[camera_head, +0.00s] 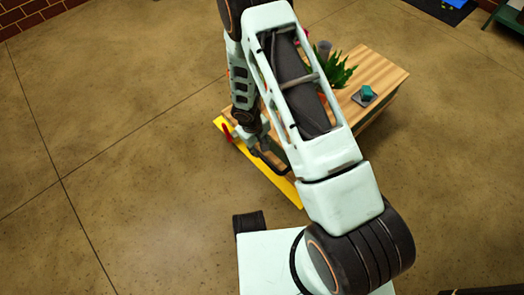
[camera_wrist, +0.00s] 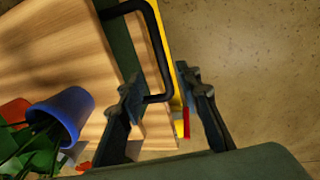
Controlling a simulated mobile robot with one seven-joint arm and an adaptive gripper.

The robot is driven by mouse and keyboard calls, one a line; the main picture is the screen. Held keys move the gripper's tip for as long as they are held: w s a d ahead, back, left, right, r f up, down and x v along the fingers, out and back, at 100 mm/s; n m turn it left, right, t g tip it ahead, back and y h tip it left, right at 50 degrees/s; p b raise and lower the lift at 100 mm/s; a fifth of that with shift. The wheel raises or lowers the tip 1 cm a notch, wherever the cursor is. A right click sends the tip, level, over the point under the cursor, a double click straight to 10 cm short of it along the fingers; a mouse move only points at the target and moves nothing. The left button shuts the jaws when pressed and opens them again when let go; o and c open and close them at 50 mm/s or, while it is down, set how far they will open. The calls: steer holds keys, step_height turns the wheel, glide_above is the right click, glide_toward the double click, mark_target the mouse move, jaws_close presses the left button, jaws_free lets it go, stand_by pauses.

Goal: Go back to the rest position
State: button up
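My gripper (camera_wrist: 158,82) is open in the wrist view, its two dark fingers spread apart with no object clearly held. A black bar handle (camera_wrist: 159,50) runs down the picture and its bend shows between the fingertips; I cannot tell whether they touch it. In the head view my arm reaches forward and down to the yellow edge of the wooden table (camera_head: 377,72). The gripper there is small and partly mixed with dark shapes.
A green plant (camera_head: 335,70) and a teal block (camera_head: 367,92) on a grey tray are on the table. A blue pot (camera_wrist: 66,109) is left of the fingers. A yellow strip (camera_head: 286,187) borders the table, with a red piece (camera_head: 227,132). Floor to the left is clear.

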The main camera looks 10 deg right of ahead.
steer(key=shift+s+a+r, duration=0.1)
steer(key=shift+r, duration=0.5)
